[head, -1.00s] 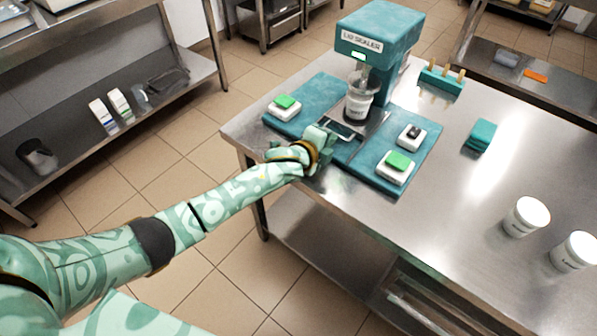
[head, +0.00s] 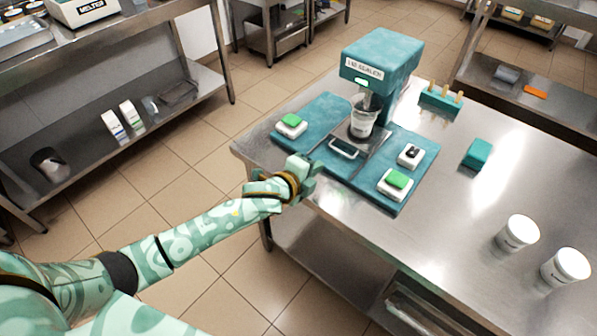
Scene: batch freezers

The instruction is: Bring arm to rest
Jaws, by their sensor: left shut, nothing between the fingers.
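My left arm comes in from the left in the head view. My right gripper is not in view.
Boxes with green buttons (head: 291,125) (head: 395,183) and a black switch box (head: 411,155) sit on the sealer's base. A teal block (head: 477,153), a stick holder (head: 441,98) and two white tubs (head: 517,233) (head: 566,267) stand on the table. Tiled floor is open at left.

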